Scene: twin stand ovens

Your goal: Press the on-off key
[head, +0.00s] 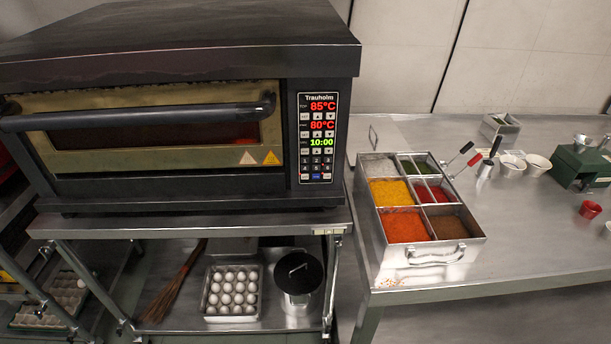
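The oven (180,100) stands on a steel stand at the left, with its door shut. Its control panel (318,138) is on the right of the front, under the name Trauholm. Small keys sit under each display, with a keypad (316,163) below. The bottom row holds a blue key (316,177) between other small keys. The labels are too small to read, so I cannot tell which is the on-off key. Neither of my grippers is in view.
A long bar handle (140,117) juts out from the oven door. A steel table (540,245) at the right holds a spice box (471,249) with a front handle. Eggs (232,290) and a dark-lidded pot (299,272) are on the shelf below. The space before the panel looks clear.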

